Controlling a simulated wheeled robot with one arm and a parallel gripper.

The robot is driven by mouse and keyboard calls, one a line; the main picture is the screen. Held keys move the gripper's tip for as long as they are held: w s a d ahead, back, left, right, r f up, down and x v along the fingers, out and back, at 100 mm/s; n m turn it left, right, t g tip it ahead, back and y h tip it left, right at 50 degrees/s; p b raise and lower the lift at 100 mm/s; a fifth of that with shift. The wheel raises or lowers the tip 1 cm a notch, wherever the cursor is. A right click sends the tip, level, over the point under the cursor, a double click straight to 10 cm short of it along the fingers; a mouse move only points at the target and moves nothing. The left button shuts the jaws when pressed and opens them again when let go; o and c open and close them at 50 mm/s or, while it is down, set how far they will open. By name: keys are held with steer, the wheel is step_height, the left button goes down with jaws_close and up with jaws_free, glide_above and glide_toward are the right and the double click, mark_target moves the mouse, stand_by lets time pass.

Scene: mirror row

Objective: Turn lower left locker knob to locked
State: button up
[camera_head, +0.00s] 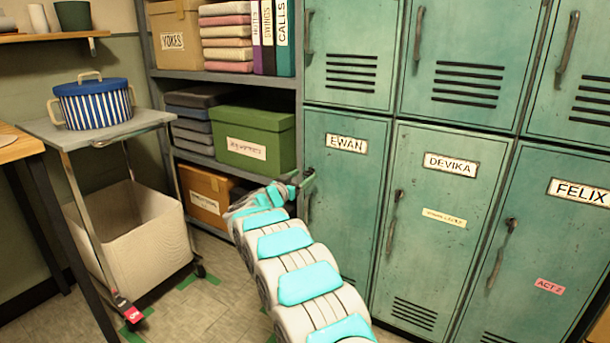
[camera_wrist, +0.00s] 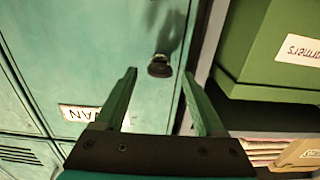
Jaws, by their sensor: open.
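The lower left locker (camera_head: 347,215) is a worn green door labelled EWAN, and it also fills the left of the wrist view (camera_wrist: 75,40). Its dark knob (camera_wrist: 159,68) shows in the wrist view just beyond my open fingertips, roughly midway between them. A dark handle shape extends upward from it in that view. My gripper (camera_wrist: 158,73) is open and empty, and I cannot tell if either finger touches the knob. In the head view my gripper (camera_head: 304,182) is at the door's left edge and covers the knob area.
Lockers DEVIKA (camera_head: 432,240) and FELIX (camera_head: 540,255) stand to the right. Left of the door, a shelf holds a green box (camera_head: 255,140), which is close beside my gripper in the wrist view (camera_wrist: 262,50). A trolley (camera_head: 95,128) with a striped pot stands further left.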

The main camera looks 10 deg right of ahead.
steer(key=shift+x, duration=0.85)
jaws_close()
